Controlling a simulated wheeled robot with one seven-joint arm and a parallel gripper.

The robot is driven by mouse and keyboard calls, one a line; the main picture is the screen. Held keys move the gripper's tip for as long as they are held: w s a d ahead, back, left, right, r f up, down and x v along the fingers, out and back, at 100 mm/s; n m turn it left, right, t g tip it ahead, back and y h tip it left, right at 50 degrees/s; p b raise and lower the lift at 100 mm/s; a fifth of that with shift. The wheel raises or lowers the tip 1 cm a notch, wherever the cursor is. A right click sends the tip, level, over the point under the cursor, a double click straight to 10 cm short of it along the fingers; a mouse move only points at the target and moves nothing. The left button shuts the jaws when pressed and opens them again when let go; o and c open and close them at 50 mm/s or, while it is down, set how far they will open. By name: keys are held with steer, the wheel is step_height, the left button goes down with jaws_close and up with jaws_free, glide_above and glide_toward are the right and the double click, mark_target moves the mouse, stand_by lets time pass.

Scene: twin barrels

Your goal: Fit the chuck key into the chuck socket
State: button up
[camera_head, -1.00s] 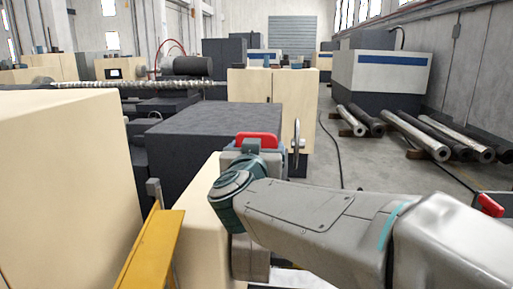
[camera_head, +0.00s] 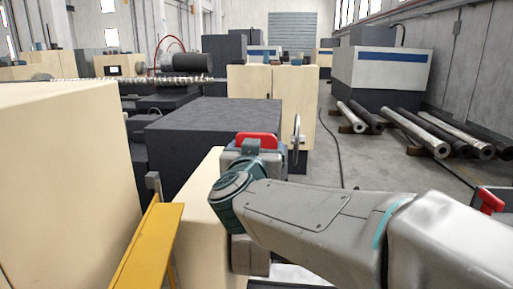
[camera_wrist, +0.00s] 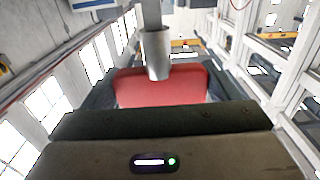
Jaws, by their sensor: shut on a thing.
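My gripper (camera_head: 257,142) is at the end of my arm near the middle of the head view, by a red part, with the dark-topped block behind it. In the wrist view, a grey metal piece, likely the chuck key (camera_wrist: 156,55), has a thick round collar and a narrower shaft running up out of the picture. It stands in front of the red part (camera_wrist: 162,88) between the dark jaw sides of my gripper (camera_wrist: 160,85). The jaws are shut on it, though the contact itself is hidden. I cannot make out the chuck socket in either view.
Cream machine housings stand at left (camera_head: 65,180) and under my arm. A yellow rail (camera_head: 150,245) is at the lower left. A dark-topped block (camera_head: 215,125) is just beyond my gripper. Several metal pipes (camera_head: 440,150) lie at right. The floor (camera_head: 350,160) between is mostly open.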

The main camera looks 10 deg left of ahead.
steer(key=shift+f+b, duration=0.55)
steer(key=shift+f, duration=0.4)
steer(key=o, duration=1)
steer(key=shift+o, duration=0.2)
steer(key=s+b, duration=0.1)
steer(key=s, duration=1.3)
steer(key=shift+d+b, duration=0.3)
steer(key=shift+d, duration=0.1)
steer(key=shift+w, duration=0.1)
